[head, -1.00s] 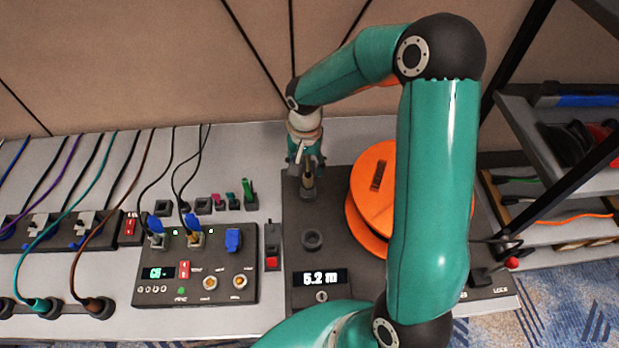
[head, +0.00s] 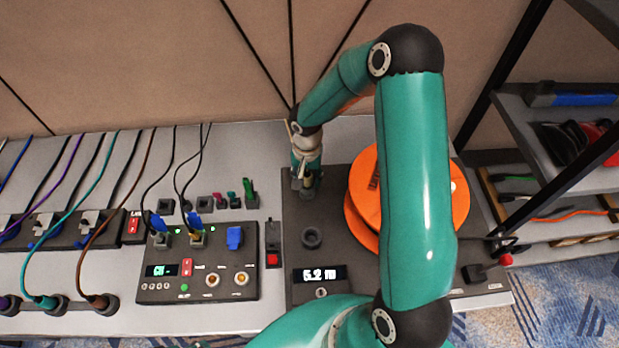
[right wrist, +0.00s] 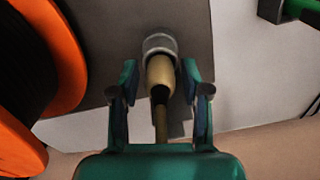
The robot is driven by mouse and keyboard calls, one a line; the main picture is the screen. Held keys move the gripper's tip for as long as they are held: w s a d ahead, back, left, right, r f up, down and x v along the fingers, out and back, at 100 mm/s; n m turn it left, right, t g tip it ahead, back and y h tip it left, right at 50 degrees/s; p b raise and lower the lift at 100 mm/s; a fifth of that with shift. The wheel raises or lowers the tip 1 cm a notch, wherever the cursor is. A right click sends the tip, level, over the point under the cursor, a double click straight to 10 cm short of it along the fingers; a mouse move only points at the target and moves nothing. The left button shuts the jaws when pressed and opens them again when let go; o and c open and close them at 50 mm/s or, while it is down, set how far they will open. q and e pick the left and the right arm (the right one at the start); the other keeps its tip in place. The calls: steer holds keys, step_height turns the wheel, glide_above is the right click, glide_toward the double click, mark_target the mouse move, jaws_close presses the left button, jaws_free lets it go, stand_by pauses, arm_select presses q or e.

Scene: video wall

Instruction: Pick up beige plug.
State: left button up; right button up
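The beige plug (right wrist: 161,72) sits in a round grey socket (right wrist: 160,43) in the right wrist view, with its cable running back between my fingers. My right gripper (right wrist: 160,77) is open, with one green finger on each side of the plug and a gap visible on both sides. In the head view my right gripper (head: 306,178) points down over the back left of the dark panel (head: 330,230) and largely hides the plug. My left gripper is not in view.
An orange reel (head: 362,215) stands close to the right of my right gripper. A control box (head: 205,275) with blue plugs is at the left. Several small coloured connectors (head: 235,200) stand behind it. A shelf rack (head: 550,130) is at the right.

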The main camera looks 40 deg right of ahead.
jaws_close()
steer(key=shift+r, duration=0.1)
